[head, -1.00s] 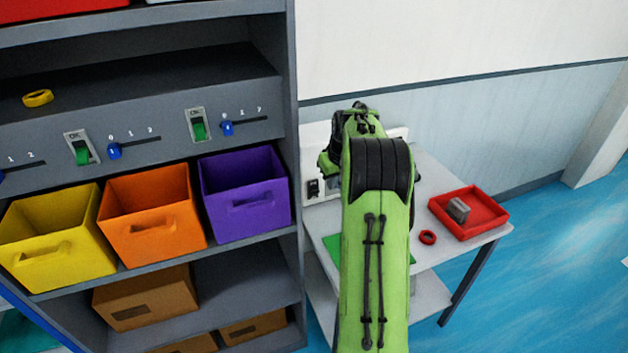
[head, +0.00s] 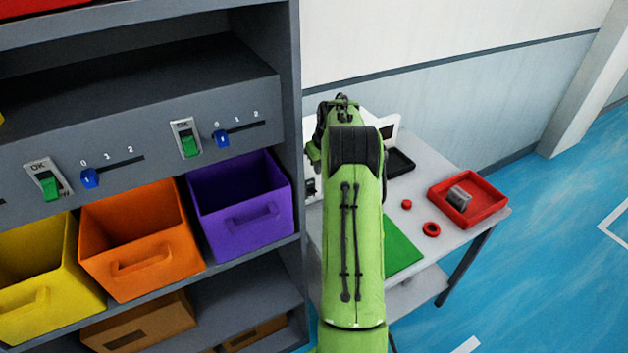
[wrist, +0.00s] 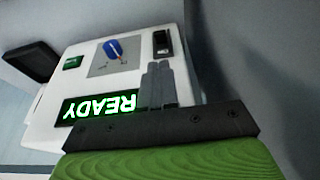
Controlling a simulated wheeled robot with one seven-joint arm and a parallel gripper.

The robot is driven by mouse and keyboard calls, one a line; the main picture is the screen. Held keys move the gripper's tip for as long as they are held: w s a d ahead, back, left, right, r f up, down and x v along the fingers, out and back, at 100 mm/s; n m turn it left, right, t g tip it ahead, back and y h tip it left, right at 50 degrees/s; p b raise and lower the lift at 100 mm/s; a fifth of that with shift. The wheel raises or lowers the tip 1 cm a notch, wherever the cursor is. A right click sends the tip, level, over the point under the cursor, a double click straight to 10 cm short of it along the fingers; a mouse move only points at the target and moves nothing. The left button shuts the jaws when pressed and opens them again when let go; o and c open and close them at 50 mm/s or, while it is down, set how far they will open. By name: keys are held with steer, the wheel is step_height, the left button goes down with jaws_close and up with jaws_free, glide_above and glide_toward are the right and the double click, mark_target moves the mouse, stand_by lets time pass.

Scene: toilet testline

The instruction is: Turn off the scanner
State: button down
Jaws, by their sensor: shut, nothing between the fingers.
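The scanner is a white box on the table; in the wrist view its white panel (wrist: 140,75) fills the middle. It carries a lit green "READY" display (wrist: 100,107), upside down in the picture, a blue knob (wrist: 113,49) on a grey plate and a black switch (wrist: 162,41). My gripper (wrist: 160,66) is shut and empty, its tips appearing just below the black switch; I cannot tell whether they touch it. In the head view my arm covers most of the scanner (head: 389,125) and hides my gripper.
A grey shelf at left holds yellow (head: 45,290), orange (head: 143,255) and purple (head: 240,215) bins under green switches and blue sliders. On the table (head: 440,185) are a green mat (head: 402,245), a black tray (head: 400,161), a red ring (head: 431,229) and a red tray (head: 490,203) holding a grey block.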

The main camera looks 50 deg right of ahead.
mark_target(313, 191)
steer(key=x, duration=1)
steer(key=shift+w, duration=0.1)
steer(key=shift+b, duration=0.35)
steer(key=shift+a+f+t+b, duration=0.1)
steer(key=shift+t+b, duration=0.2)
steer(key=shift+b, duration=0.35)
